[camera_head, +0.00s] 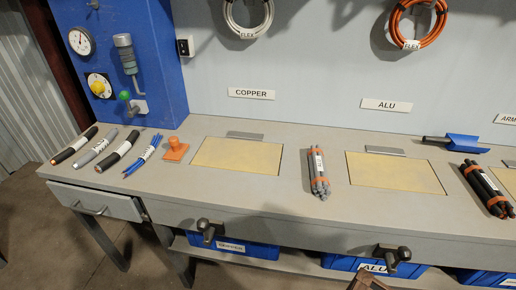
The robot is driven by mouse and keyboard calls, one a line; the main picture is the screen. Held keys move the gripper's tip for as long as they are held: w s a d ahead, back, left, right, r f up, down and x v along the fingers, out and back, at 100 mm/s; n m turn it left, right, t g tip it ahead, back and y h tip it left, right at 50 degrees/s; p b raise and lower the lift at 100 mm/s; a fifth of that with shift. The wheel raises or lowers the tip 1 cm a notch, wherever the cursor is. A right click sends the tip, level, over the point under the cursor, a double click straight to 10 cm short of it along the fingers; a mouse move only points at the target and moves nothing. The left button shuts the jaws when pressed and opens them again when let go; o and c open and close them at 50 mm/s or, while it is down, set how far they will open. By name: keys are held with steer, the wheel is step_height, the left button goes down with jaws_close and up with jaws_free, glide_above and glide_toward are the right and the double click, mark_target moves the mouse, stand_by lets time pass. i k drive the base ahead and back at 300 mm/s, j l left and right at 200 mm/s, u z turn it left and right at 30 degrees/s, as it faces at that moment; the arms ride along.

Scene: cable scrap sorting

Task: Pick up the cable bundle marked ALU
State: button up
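A bundle of grey cables (318,174) with orange bands and a white label lies on the workbench between two pale yellow panels. Its label is too small to read surely. A second bundle, of black cables (484,187) with orange bands and a label, lies at the right; its lettering is also unclear. An ALU sign (393,105) is on the wall above the right yellow panel (396,173). My gripper cannot be made out in this view.
Single labelled cables (121,151) and an orange stamp-like object (175,149) lie at the left. A blue scoop (464,142) lies at the back right. Dark knobs (207,230) project from the bench front. Blue bins (246,249) stand below. A brown object (367,284) is cut off at the bottom.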

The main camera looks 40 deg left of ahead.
mark_target(320, 185)
steer(key=k+j, duration=0.1)
steer(key=j, duration=0.3)
steer(key=k+j, duration=0.1)
steer(key=j, duration=0.3)
steer(key=k+j, duration=0.1)
steer(key=j, duration=0.3)
steer(key=k+j, duration=0.1)
steer(key=j, duration=0.3)
steer(key=k+j, duration=0.1)
steer(key=j, duration=0.25)
steer(key=k+j, duration=0.1)
steer(key=j, duration=0.3)
steer(key=i+l+u, duration=0.15)
steer(key=l+u, duration=0.5)
steer(key=l, duration=0.15)
steer(key=i+l+u, duration=0.1)
steer(key=l+u, duration=0.25)
steer(key=l, duration=0.1)
